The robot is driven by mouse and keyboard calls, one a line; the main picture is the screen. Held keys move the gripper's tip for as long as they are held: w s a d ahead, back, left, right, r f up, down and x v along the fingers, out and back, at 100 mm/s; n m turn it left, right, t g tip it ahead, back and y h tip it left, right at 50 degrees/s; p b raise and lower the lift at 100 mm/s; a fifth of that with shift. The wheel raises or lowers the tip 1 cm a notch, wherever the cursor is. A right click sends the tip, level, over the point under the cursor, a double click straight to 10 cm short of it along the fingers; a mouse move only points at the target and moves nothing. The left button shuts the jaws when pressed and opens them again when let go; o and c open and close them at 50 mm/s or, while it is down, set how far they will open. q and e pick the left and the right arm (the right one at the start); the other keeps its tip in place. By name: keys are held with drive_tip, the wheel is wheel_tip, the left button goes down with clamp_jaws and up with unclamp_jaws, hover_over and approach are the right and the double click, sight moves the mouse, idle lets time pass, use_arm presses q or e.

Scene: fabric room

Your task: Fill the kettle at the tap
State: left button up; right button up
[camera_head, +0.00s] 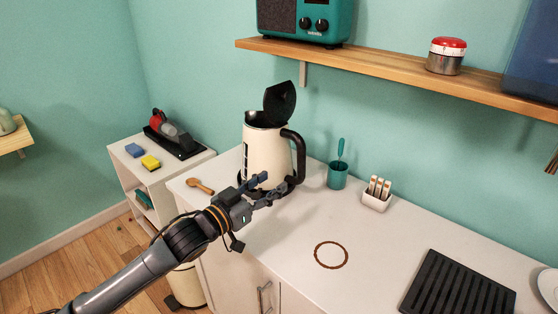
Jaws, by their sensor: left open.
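The cream kettle (265,155) stands upright near the left end of the white counter. Its black lid (280,102) is open and tilted up. Its black handle (299,158) is on the right side. My left gripper (275,186) is open in front of the kettle's lower part, with one fingertip close to the foot of the handle; I cannot tell whether it touches. The kettle's base is partly hidden behind the gripper. No tap is in view. My right gripper is not in view.
A wooden spoon (200,186) lies left of the kettle. A teal cup (337,176) and a small white holder (377,196) stand to its right. A brown ring (331,255) marks the clear counter front. A black ridged mat (458,287) lies at right. A wooden shelf (400,75) hangs above.

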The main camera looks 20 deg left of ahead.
sight(298, 165)
use_arm(q)
drive_tip(key=x, duration=0.6)
drive_tip(key=shift+w+d+r+p, duration=0.1)
drive_tip(key=shift+w+p, duration=0.1)
drive_tip(key=shift+p, duration=0.1)
drive_tip(key=shift+w+d, duration=0.15)
drive_tip(key=shift+w, duration=0.25)
drive_tip(key=x, duration=0.5)
drive_tip(key=shift+s+d+p, duration=0.1)
drive_tip(key=shift+p, duration=0.3)
drive_tip(key=shift+c, duration=0.6)
clamp_jaws()
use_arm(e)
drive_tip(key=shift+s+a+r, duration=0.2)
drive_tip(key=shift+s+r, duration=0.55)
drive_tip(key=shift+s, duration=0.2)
